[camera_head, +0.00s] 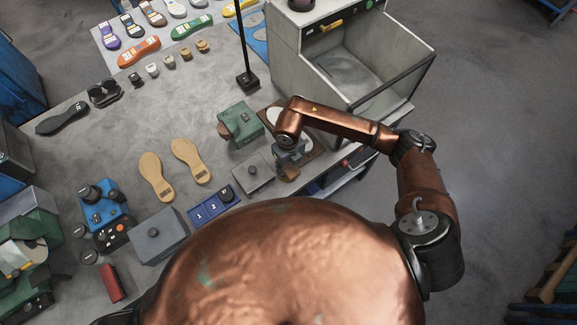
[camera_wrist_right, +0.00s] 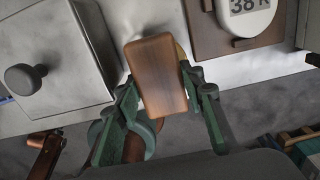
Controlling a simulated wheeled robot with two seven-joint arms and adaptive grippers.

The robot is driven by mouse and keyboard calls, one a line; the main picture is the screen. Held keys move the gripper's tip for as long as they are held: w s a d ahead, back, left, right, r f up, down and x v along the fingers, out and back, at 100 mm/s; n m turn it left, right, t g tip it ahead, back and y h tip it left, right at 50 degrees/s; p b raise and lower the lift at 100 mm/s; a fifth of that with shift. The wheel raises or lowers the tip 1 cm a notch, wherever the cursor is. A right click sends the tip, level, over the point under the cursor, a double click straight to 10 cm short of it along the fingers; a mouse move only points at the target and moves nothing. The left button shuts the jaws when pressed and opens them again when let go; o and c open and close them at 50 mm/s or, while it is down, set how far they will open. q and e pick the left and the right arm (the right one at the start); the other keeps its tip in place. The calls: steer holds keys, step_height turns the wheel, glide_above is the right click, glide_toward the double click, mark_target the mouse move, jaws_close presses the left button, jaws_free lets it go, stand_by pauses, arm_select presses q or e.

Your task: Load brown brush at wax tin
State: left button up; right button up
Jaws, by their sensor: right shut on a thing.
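The brown brush (camera_wrist_right: 157,75) shows in the right wrist view as a wooden block between the green fingers of my right gripper (camera_wrist_right: 160,105). In the head view, my right gripper (camera_head: 288,158) is at the near right edge of the bench, with the brush (camera_head: 290,173) just below it. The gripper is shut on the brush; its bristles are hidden. A grey lidded box with a dark knob (camera_head: 252,173) stands just left of the gripper; it also shows in the right wrist view (camera_wrist_right: 55,70). I cannot tell whether this is the wax tin. My left gripper is not in view.
A brown board (camera_wrist_right: 238,45) with a pale sole plate lies beyond the brush. A green block (camera_head: 240,124), a blue numbered tray (camera_head: 214,205), another grey lidded box (camera_head: 158,236) and two tan soles (camera_head: 156,177) are on the bench.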

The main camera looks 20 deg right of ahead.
mark_target(289, 167)
steer(key=shift+f+b, duration=0.55)
stand_by(1.8)
steer(key=shift+r+p, duration=2)
steer(key=shift+r, duration=1.55)
